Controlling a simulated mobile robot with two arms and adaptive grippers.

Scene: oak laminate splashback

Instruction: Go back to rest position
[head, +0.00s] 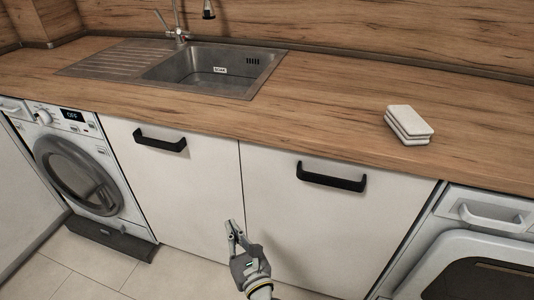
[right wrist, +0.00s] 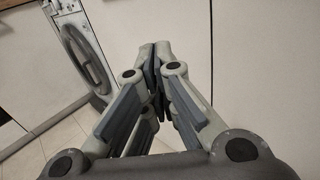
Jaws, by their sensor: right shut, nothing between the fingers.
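My right gripper (head: 235,230) is in the lower middle of the head view, in front of the white cabinet doors and below the worktop. In the right wrist view its fingertips (right wrist: 157,52) meet, and nothing is between them. A cabinet door and part of the washing machine show behind it there. My left gripper is not in either view.
The oak worktop (head: 330,110) holds a steel sink (head: 215,72) with a tap (head: 178,30) and a stack of white sponges or cloths (head: 408,124). Dark handles (head: 331,177) stick out from the doors. A washing machine (head: 85,165) stands left, an oven-like appliance (head: 480,240) right. Tiled floor shows below.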

